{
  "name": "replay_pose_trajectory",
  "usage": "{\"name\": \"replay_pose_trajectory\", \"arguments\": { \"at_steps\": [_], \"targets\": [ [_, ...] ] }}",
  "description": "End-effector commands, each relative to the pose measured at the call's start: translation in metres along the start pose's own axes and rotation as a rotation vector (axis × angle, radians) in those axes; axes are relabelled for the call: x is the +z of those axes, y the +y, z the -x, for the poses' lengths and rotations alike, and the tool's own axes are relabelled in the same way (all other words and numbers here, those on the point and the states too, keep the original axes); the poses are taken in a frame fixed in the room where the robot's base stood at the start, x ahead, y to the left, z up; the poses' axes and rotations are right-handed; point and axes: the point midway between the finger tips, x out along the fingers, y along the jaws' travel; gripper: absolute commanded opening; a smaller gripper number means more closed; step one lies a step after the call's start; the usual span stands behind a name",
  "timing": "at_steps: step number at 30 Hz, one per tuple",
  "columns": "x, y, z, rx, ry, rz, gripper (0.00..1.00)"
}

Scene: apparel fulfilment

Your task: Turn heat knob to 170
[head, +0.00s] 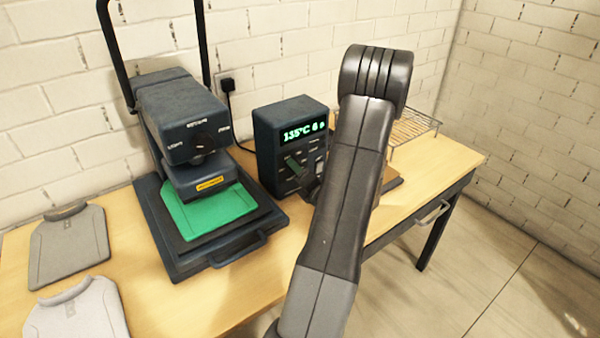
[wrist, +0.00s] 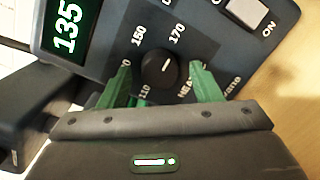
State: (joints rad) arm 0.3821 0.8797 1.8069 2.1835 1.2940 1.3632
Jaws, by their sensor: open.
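The heat knob (wrist: 159,69) is a round black dial with a white pointer line, on the dark control box. The box's display (wrist: 66,28) reads 135; in the head view the display (head: 304,131) shows 135°C. My gripper (wrist: 160,80) is open, its green fingers on either side of the knob; contact cannot be told. In the head view my arm hides part of the control box (head: 280,117).
A heat press (head: 190,125) with a green garment (head: 210,212) on its lower plate stands left of the box. Grey garments (head: 70,245) lie on the wooden table (head: 160,290) at left. A wire rack (head: 413,128) is behind my arm. An ON switch (wrist: 247,12) sits near the knob.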

Motion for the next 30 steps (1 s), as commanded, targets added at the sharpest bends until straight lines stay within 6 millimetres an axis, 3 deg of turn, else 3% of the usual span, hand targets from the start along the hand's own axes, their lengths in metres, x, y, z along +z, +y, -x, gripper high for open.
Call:
{"name": "replay_pose_trajectory", "arguments": {
  "at_steps": [5,18,24,30],
  "targets": [
    [0.001,-0.002,0.019,-0.002,-0.003,0.000,0.58],
    [0.000,-0.002,0.106,-0.003,-0.003,-0.001,0.58],
    [0.000,-0.001,0.129,-0.003,-0.001,-0.001,0.58],
    [0.000,0.000,0.137,-0.001,0.000,-0.001,0.58]
  ]
}}
